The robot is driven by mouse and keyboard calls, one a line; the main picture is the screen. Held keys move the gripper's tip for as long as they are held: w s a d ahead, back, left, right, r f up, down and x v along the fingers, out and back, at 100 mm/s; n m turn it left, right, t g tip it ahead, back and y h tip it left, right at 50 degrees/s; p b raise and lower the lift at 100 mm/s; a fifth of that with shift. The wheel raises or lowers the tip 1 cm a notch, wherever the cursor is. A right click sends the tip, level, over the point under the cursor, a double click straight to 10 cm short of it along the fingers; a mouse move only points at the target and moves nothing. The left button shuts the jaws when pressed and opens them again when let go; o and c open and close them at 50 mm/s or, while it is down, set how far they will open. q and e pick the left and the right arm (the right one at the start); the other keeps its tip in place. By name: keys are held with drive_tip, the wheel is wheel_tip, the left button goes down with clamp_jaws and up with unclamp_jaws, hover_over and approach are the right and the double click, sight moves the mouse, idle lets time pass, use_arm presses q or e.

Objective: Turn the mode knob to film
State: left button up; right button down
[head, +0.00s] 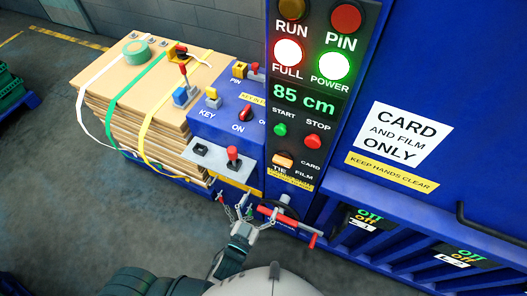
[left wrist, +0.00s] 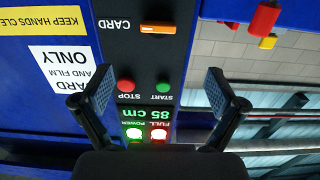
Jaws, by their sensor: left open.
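The mode knob is a small orange bar (head: 283,161) low on the black control panel, with CARD and FILM printed to its right. My right gripper is not in view.
A green START button (head: 280,129) and red STOP button (head: 313,141) sit just above the knob. A red-handled bar (head: 290,220) is close to my left gripper's right. Strapped cardboard (head: 125,75) is at far left.

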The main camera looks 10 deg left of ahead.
use_arm(q)
drive_tip(key=p, duration=0.1)
approach(281, 165)
drive_tip(key=x, duration=0.4)
drive_tip(key=shift+d+r+p, duration=0.1)
drive_tip(key=shift+r+p, duration=0.15)
drive_tip(key=shift+p, duration=0.15)
drive_tip(key=x, duration=0.6)
drive_tip(key=shift+f+p, duration=0.1)
drive_tip(key=shift+p, duration=0.2)
drive_tip(key=shift+w, duration=0.55)
drive_tip(key=shift+d, duration=0.1)
drive_tip(key=c, duration=1.1)
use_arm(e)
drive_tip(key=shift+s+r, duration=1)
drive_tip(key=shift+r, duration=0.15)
